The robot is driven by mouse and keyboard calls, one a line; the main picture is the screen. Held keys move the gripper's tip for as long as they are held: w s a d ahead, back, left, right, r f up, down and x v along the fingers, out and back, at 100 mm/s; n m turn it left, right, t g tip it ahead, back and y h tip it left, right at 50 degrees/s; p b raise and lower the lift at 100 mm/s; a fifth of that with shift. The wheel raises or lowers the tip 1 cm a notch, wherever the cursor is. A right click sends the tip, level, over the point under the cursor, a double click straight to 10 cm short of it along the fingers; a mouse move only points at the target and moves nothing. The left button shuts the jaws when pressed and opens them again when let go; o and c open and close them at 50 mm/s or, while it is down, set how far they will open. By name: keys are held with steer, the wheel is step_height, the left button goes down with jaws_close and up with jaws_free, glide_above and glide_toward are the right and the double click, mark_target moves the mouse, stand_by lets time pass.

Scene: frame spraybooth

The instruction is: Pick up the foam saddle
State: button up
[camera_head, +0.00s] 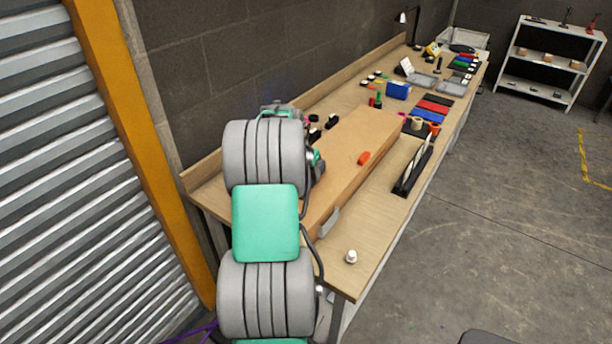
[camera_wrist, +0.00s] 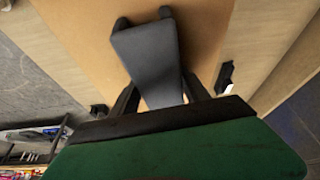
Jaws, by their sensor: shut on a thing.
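The foam saddle appears as a dark grey block (camera_wrist: 148,58) in the wrist view, wider at its far end and narrowing toward the palm. My gripper (camera_wrist: 144,18) is shut on it, with one dark finger along each side. The block is over a brown surface in that view; I cannot tell whether it touches it. In the head view my own arm hides the gripper and the block.
A small white item (camera_head: 351,257) stands near the bench's front. Several tools and trays fill the far end.

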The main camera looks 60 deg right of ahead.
steer(key=c, duration=0.5)
steer(key=shift+r, duration=0.1)
